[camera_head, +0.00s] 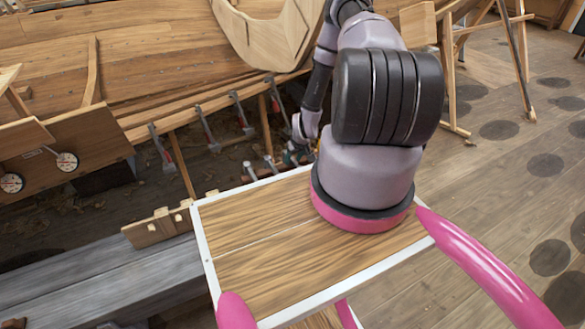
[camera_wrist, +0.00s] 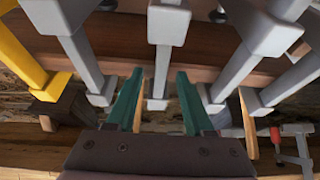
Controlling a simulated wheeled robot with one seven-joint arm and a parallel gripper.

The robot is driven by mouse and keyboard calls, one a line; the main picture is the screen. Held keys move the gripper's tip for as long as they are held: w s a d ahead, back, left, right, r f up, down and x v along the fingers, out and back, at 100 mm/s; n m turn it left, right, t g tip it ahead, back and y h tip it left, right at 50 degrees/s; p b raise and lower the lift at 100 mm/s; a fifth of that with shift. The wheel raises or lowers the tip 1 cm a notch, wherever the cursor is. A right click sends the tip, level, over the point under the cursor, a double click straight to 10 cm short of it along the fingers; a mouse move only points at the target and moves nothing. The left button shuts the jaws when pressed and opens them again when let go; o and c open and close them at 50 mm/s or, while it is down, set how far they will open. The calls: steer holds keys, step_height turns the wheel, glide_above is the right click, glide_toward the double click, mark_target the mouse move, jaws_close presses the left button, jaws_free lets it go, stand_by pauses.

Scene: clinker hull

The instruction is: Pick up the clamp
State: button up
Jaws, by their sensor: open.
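Several grey metal clamps hang along the hull plank's edge in the head view, one of them (camera_head: 208,130) left of my arm. In the wrist view a grey clamp (camera_wrist: 168,25) stands in the middle, with more grey clamps on both sides and a yellow one (camera_wrist: 20,52) at the far left. Which one the task means is not shown. My gripper (camera_wrist: 160,74) is open, its green fingers apart. The middle clamp's bar appears between the fingertips; I cannot tell whether it is between them in depth. In the head view my gripper (camera_head: 291,156) is small and partly hidden beside the clamps.
A wood-topped table with a white rim (camera_head: 203,240) lies below my arm. A clamp with a red part (camera_wrist: 276,135) is at the lower right in the wrist view. The wooden hull (camera_head: 150,60) fills the back left. Wooden trestles (camera_head: 520,60) stand at the right.

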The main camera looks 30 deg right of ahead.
steer(key=shift+f, duration=0.2)
stand_by(0.3)
jaws_close()
stand_by(1.3)
